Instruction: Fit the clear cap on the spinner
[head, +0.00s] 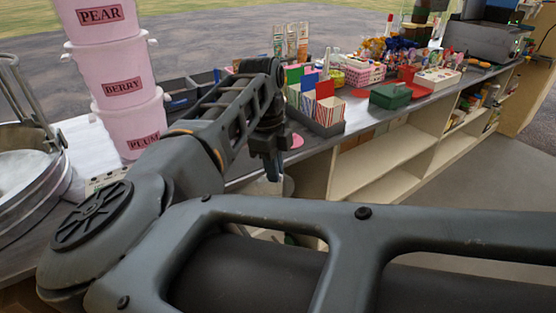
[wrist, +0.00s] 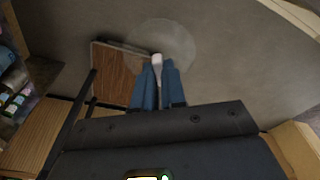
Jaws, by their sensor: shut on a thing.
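My gripper (head: 273,168) hangs beyond the counter's front edge, over the floor. In the wrist view, its blue fingers (wrist: 158,72) are shut on a small whitish knob. A faint, see-through round disc spreads around the knob; this looks like the clear cap (wrist: 178,42). In the head view the cap is hard to make out below the fingers, partly hidden by my arm. A round metal bowl with a pale inside, probably the spinner (head: 38,212), stands at the far left, well apart from my gripper and cut off by the picture edge.
Stacked pink tubs (head: 122,85) labelled PEAR, BERRY and PLUM stand beside the bowl. A grey bin with coloured cartons (head: 325,112), a green box (head: 390,96) and other sweets line the counter. Open shelves (head: 375,160) are below. A brown wooden board (wrist: 115,75) lies beneath my gripper.

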